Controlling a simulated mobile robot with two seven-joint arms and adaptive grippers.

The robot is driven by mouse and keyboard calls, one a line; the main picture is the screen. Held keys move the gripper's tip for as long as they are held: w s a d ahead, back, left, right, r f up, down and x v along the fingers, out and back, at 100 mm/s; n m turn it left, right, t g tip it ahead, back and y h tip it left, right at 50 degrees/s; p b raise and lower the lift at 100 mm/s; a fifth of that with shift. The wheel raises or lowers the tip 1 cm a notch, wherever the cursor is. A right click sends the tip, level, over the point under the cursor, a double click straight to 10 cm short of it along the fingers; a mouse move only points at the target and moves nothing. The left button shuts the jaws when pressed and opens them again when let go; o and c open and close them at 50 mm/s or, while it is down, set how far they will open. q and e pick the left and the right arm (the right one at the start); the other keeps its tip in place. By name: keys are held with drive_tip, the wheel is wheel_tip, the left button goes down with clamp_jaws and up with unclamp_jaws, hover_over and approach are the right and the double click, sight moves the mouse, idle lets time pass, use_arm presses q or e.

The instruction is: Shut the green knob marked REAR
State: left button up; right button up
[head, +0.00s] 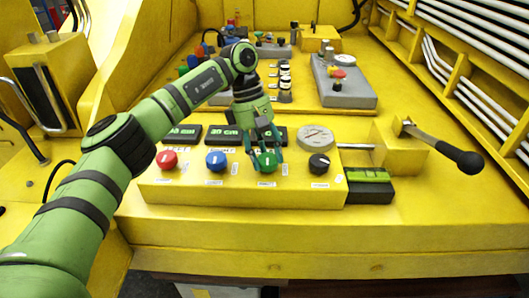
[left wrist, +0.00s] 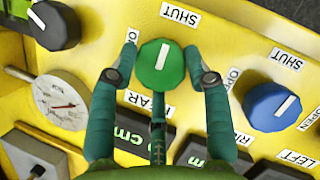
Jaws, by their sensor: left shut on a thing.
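The green knob (head: 266,167) is on the front face of the yellow panel, between the blue and black knobs. In the left wrist view the green knob (left wrist: 160,66) has a white line that tilts slightly and points up toward the SHUT label (left wrist: 180,14). A label ending in "AR" shows below it, partly hidden. My left gripper (head: 265,158) comes down over it from above. In the left wrist view the fingers of my left gripper (left wrist: 161,76) are on both sides of the green knob and shut on it. My right gripper is not in view.
The red knob (head: 167,159), blue knob (head: 216,160) and black knob (head: 319,163) sit in the same row. A gauge (head: 315,137) and a lever with a black handle (head: 456,153) are to the right. Display boxes stand close behind the knobs.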

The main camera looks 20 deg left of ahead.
use_arm(q)
drive_tip(key=shift+s+d, duration=0.1)
drive_tip(key=shift+d, duration=0.1)
drive_tip(key=o, duration=1)
drive_tip(key=shift+o, duration=0.6)
drive_tip(key=shift+s+d+r, duration=0.1)
drive_tip(key=shift+s+d, duration=0.05)
drive_tip(key=shift+a+r, duration=0.1)
drive_tip(key=shift+a, duration=0.15)
drive_tip(key=shift+w+a+r, duration=0.15)
drive_tip(key=shift+w+r, duration=0.15)
drive_tip(key=shift+r, duration=0.05)
drive_tip(key=v, duration=1)
drive_tip(key=shift+r, duration=0.5)
drive_tip(key=shift+s, duration=0.1)
